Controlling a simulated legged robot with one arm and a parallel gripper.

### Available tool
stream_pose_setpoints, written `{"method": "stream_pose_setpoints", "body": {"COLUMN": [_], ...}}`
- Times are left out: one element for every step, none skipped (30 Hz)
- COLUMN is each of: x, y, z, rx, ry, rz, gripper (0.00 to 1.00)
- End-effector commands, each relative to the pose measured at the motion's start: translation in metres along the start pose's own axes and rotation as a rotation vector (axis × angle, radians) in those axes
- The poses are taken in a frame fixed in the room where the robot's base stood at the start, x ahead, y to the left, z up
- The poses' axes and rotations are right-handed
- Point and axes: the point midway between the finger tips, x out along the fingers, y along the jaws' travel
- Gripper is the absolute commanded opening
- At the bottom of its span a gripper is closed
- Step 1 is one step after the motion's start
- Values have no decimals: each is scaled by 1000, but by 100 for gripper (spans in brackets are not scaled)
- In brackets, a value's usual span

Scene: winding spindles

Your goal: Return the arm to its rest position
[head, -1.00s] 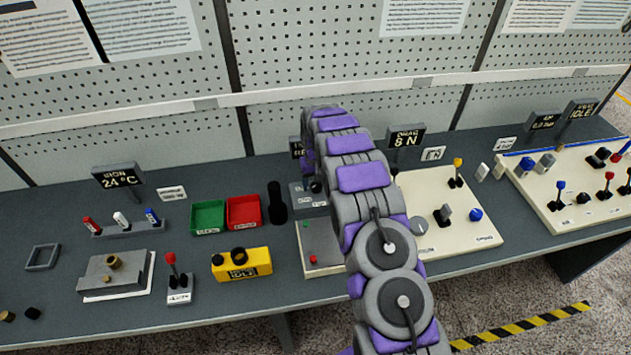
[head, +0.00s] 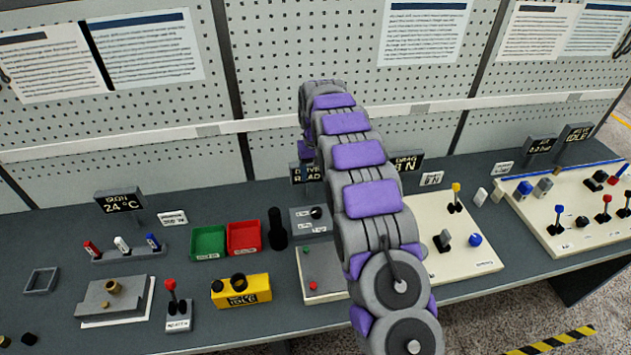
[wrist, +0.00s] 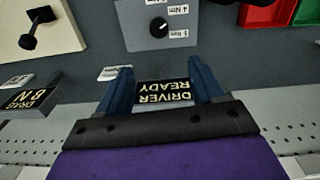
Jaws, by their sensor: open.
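My arm (head: 360,170), grey with purple pads, rises from the bottom right of the head view and bends over the middle of the bench. In the head view my gripper is hidden behind the arm. In the wrist view my gripper (wrist: 160,72) shows two blue fingers spread apart with nothing held between them. The "DRIVER READY" sign (wrist: 162,92) shows beyond the gap between the fingers. A grey box with a black knob (wrist: 158,27) lies past the fingertips.
The dark bench (head: 60,230) carries a green bin (head: 208,243), a red bin (head: 243,238), a yellow block (head: 240,290) and a black cylinder (head: 277,230). Pale control panels (head: 470,262) stand to the right. A perforated wall (head: 270,60) stands behind the bench.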

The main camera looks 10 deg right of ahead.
Motion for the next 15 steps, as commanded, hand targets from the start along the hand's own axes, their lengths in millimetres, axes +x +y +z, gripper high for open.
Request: {"method": "stream_pose_setpoints", "body": {"x": [-4, -6, -7, -8, -8, -8, -8, -8, -8, -8, -8, -8, -8, -8, -8], "y": [0, 0, 0, 0, 0, 0, 0, 0, 0, 0, 0, 0, 0, 0, 0], "z": [0, 0, 0, 0, 0, 0, 0, 0, 1, 0, 0, 0, 1, 0, 1], "rx": [0, 0, 0, 0, 0, 0, 0, 0, 0, 0, 0, 0, 0, 0, 0], "ry": [1, 0, -1, -1, -2, -2, -2, -2, -2, -2, -2, -2, -2, -2, -2], "rz": [0, 0, 0, 0, 0, 0, 0, 0, 0, 0, 0, 0, 0, 0, 0], "gripper": [67, 67, 67, 67, 67, 67, 67, 67, 67, 67, 67, 67, 67, 67, 67]}}
